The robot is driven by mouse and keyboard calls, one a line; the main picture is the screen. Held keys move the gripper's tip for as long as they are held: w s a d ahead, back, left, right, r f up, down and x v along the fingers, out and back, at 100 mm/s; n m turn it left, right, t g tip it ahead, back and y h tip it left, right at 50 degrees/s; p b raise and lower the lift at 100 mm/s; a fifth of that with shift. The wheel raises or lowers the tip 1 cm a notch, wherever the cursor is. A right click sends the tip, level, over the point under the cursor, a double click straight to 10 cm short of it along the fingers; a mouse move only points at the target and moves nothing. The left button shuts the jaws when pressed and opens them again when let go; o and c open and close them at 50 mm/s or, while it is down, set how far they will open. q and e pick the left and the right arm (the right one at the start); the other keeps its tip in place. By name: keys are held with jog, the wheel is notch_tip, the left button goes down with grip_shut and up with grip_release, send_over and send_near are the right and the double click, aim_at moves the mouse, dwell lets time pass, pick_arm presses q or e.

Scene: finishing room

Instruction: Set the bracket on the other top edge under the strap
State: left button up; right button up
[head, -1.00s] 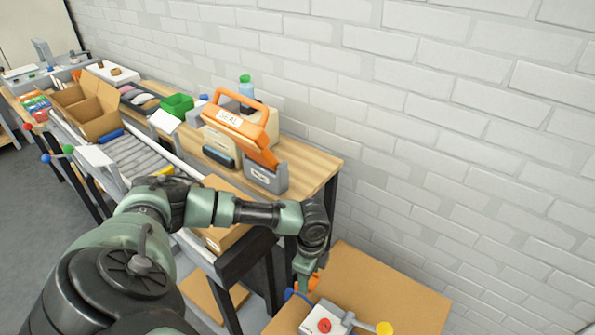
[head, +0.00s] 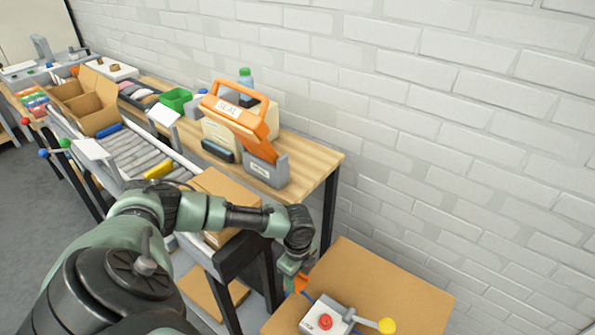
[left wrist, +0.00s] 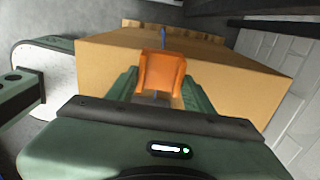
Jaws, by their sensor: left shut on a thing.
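The orange bracket (head: 300,284) is in my left gripper (head: 295,275), at the left edge of a large cardboard carton (head: 385,280). In the left wrist view the bracket (left wrist: 162,72) stands between the green fingers of my left gripper (left wrist: 160,92), which is shut on it. The carton's side (left wrist: 235,85) is just beyond. A blue strap (head: 313,298) shows as a short piece by the bracket, and as a small blue bit (left wrist: 163,37) behind it in the left wrist view. I cannot tell whether the bracket touches the carton. My right gripper is not in view.
A grey strapping tool (head: 327,317) with a red button and yellow knob (head: 387,325) sits on the carton. A roller bench holds another carton (head: 215,185). An orange-handled sealer (head: 245,125) stands on the wooden table. A brick wall rises behind.

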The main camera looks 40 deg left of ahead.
aim_at(298, 284)
pick_arm(q)
jog(key=shift+d+f+b, duration=0.1)
jog(key=shift+f+b, duration=2.15)
jog(key=shift+f, duration=0.15)
jog(key=shift+d+f, duration=0.1)
jog(key=shift+f, duration=0.25)
jog(key=o, duration=1.4)
jog(key=shift+o, duration=0.4)
jog(key=o, duration=0.3)
jog(key=shift+r+p, duration=1.1)
jog(key=shift+p, duration=0.25)
